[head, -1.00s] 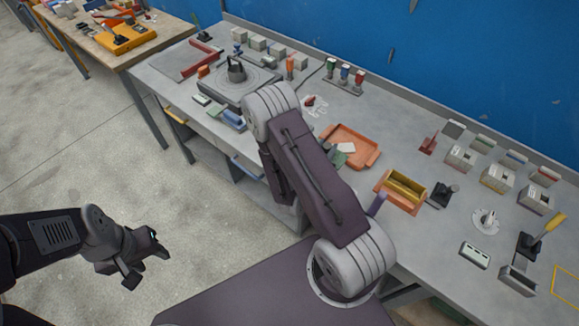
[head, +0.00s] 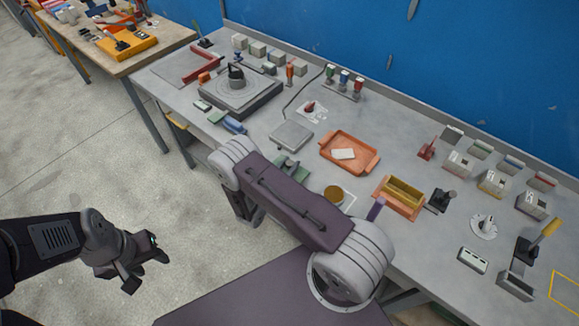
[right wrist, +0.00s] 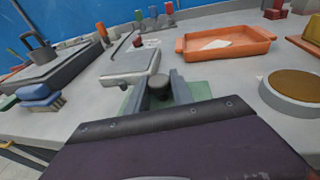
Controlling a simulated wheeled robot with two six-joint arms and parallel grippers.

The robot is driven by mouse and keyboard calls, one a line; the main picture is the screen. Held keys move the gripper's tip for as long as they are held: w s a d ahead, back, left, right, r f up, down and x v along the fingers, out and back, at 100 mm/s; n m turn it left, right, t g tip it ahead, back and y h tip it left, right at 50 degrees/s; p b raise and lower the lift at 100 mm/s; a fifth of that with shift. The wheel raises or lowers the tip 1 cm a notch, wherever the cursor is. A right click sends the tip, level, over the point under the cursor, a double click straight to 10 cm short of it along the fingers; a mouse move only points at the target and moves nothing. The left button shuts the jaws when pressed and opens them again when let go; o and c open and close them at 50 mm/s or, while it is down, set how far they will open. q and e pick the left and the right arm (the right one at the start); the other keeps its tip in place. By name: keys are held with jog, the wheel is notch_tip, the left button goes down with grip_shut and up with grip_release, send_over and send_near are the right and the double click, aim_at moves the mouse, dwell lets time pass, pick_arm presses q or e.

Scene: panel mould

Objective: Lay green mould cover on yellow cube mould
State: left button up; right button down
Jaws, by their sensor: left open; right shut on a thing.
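My right gripper (head: 286,170) is partly hidden behind my right arm in the head view. It is shut on a green plate-like piece (head: 294,163), which appears to be the green mould cover. In the right wrist view the fingers (right wrist: 158,88) close around a dark knob, with green cover surface (right wrist: 198,90) showing beyond. The grey cube mould with a yellowish mark (head: 494,182) stands at the right of the bench, far from this gripper. My left gripper (head: 147,262) is open and empty over the floor, left of the bench.
Nearby on the bench are a silver plate device (head: 291,135), an orange tray (head: 368,165) with a white card, a round tan-topped disc (head: 334,194) and an orange-yellow trough (head: 402,195). Other cube moulds (head: 457,162) and a lever device (head: 522,250) stand at the right.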

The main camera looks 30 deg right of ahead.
jog(key=shift+w+f, duration=0.1)
jog(key=shift+f, duration=0.7)
jog(key=shift+f, duration=0.1)
jog(key=shift+f, duration=0.15)
jog(key=c, duration=1.1)
grip_release()
